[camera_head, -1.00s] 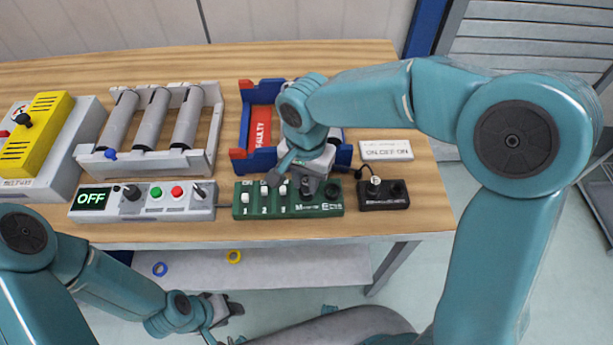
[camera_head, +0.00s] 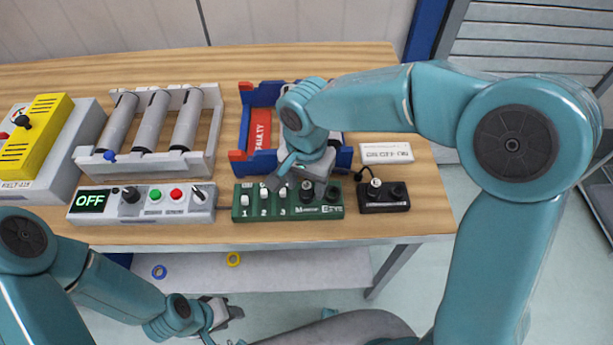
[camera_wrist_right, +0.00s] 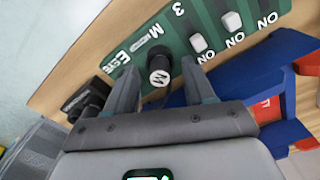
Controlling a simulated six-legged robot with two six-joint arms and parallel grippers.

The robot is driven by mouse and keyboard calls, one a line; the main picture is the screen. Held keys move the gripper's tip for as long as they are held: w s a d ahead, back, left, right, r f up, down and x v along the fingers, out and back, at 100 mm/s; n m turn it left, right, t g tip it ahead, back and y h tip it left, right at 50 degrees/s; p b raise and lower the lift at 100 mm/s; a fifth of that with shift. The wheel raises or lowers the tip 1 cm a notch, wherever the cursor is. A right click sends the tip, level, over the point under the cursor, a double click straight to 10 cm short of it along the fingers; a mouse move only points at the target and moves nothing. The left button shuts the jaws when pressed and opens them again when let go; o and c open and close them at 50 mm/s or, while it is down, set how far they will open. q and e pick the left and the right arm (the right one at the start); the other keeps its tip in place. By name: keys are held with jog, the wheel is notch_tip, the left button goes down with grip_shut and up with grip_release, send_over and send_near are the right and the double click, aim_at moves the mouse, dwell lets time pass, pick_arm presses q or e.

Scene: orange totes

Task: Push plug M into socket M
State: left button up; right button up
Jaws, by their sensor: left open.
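Plug M (camera_wrist_right: 159,68), a black cylinder with a white M on its end, stands at socket M on the green panel (camera_head: 245,214), beside the panel's M label. How deep it sits I cannot tell. The socket opening is hidden by the plug. My right gripper (camera_head: 303,183) is over the panel's right half. In the right wrist view its two fingers (camera_wrist_right: 160,80) are apart, one on each side of the plug, with gaps showing. My left gripper (camera_head: 232,312) is open and empty, low in front of the table.
A small black box (camera_head: 385,207) with a plug and cable is right of the panel. A grey control box (camera_head: 140,215) reading OFF and a roller stand (camera_head: 215,110) are to the left.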

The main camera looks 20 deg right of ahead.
notch_tip(320, 180, up, 16)
jog(key=p, duration=0.1)
jog(key=shift+r, duration=0.15)
dwell(0.6)
